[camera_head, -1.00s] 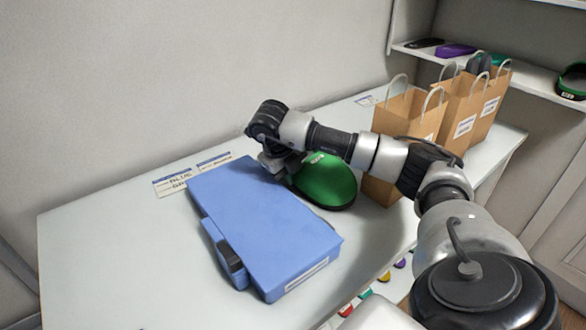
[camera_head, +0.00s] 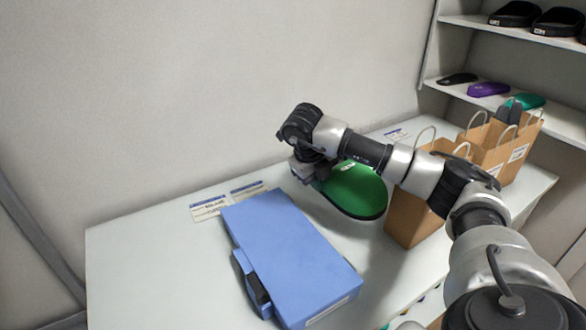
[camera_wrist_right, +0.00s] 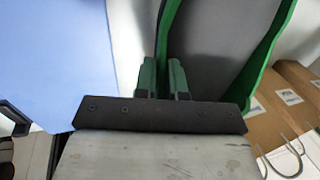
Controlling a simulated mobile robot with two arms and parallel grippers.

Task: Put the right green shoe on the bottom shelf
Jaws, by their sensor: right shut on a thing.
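The green shoe (camera_head: 355,190) is held above the white table, between the blue case and the paper bags in the head view. My right gripper (camera_head: 314,170) is shut on its edge. In the right wrist view, the fingers of my right gripper (camera_wrist_right: 162,80) pinch one green rim of the shoe (camera_wrist_right: 262,85), and its grey inside shows to the right. The shelf unit (camera_head: 460,97) stands at the back right; its bottom shelf cannot be made out. My left gripper is not in view.
A blue case (camera_head: 285,255) lies on the white table (camera_head: 150,265). Brown paper bags (camera_head: 412,218) stand to the right, close to the shoe and my arm. The table's left part is clear.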

